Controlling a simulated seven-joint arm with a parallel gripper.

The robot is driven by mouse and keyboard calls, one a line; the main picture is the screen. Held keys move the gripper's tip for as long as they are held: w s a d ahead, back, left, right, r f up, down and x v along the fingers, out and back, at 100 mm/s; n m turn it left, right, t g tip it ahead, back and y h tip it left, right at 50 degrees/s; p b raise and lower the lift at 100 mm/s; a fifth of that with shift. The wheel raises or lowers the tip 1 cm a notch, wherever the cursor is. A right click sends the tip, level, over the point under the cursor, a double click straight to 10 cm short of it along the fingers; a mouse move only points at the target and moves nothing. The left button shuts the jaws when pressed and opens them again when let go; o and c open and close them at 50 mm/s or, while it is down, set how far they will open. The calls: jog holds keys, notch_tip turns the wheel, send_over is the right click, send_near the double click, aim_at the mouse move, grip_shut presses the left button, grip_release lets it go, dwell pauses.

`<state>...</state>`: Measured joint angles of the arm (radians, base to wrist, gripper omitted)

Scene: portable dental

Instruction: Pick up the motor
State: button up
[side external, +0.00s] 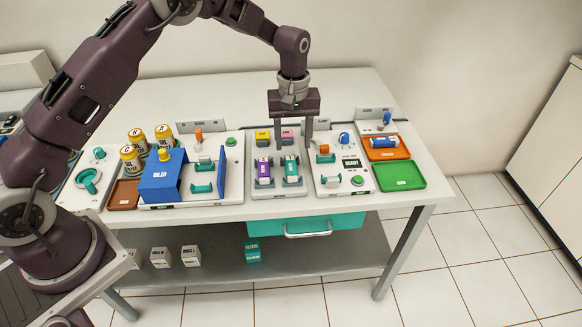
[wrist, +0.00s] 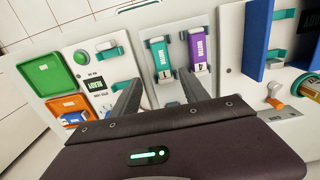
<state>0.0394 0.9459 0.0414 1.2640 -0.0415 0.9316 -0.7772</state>
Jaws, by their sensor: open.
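My gripper (side external: 294,146) is open and empty, pointing down above the grey tray with labelled blocks. A teal block (side external: 291,167) and a purple block (side external: 264,172) stand side by side there, in front of the fingers in the side view. In the wrist view the teal block (wrist: 161,60) and the purple block (wrist: 198,50) carry white labels, seemingly reading MOTOR. The teal block lies roughly ahead of the space between the fingers (wrist: 160,76). Neither block is touched.
A READY panel (side external: 351,163) stands right of the grey tray (side external: 278,188), with orange (side external: 402,154) and green (side external: 400,184) trays beyond. A blue box (side external: 160,182) and several yellow cans stand left. Yellow (side external: 263,136) and pink (side external: 287,133) pieces sit behind.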

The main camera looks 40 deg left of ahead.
aim_at(291, 163)
jog(key=f, duration=0.6)
jog(key=shift+s+a+f, duration=0.15)
jog(key=shift+s+f, duration=0.2)
grip_shut()
